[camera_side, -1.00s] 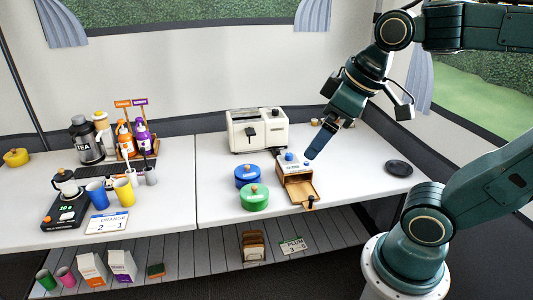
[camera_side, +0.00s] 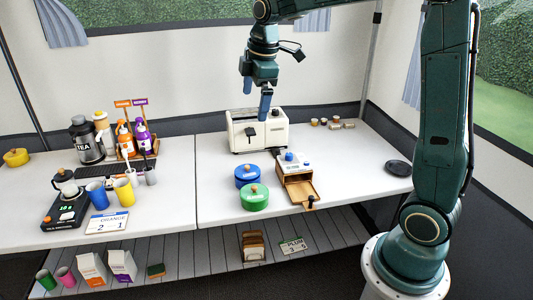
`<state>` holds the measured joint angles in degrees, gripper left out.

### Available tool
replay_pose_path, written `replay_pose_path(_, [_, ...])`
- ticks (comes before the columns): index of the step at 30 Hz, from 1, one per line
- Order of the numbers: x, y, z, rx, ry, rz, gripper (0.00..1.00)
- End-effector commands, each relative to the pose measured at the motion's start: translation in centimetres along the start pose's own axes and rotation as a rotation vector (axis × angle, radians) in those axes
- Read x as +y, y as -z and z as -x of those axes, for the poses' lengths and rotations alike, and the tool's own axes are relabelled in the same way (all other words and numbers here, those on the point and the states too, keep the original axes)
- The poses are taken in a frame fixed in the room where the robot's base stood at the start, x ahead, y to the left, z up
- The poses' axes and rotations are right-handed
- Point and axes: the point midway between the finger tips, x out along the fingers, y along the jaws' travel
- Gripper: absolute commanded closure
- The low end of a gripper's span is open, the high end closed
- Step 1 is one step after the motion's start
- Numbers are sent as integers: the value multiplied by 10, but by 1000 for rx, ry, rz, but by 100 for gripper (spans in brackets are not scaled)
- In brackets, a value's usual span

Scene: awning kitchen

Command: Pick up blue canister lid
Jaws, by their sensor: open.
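The blue canister (camera_side: 246,180) stands on the table in front of the toaster, just behind the green canister. Its blue lid (camera_side: 247,170) is on it, with a small wooden knob on top. My gripper (camera_side: 265,108) points down, high above the table and in front of the toaster in the picture, above and slightly right of the blue lid. Its jaws are open and hold nothing. Only one finger shows clearly from this side.
The green canister (camera_side: 254,202) stands close in front of the blue one. A wooden box with an open drawer (camera_side: 298,191) is just to the right. The white toaster (camera_side: 258,136) stands behind. A dark plate (camera_side: 398,168) lies at the right, with clear table before it.

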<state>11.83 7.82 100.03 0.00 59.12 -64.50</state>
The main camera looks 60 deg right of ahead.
Motion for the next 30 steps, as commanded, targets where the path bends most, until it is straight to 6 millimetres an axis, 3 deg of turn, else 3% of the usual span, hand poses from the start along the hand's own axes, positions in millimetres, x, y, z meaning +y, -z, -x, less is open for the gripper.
replay_pose_path(6, [44, 0, -40, -26, 48, 168, 0])
replay_pose_path(15, [95, -10, -103, -39, 116, 405, 0])
replay_pose_path(24, [133, -30, -176, -30, 189, 636, 0])
replay_pose_path(30, [145, -42, -212, -17, 223, 747, 0])
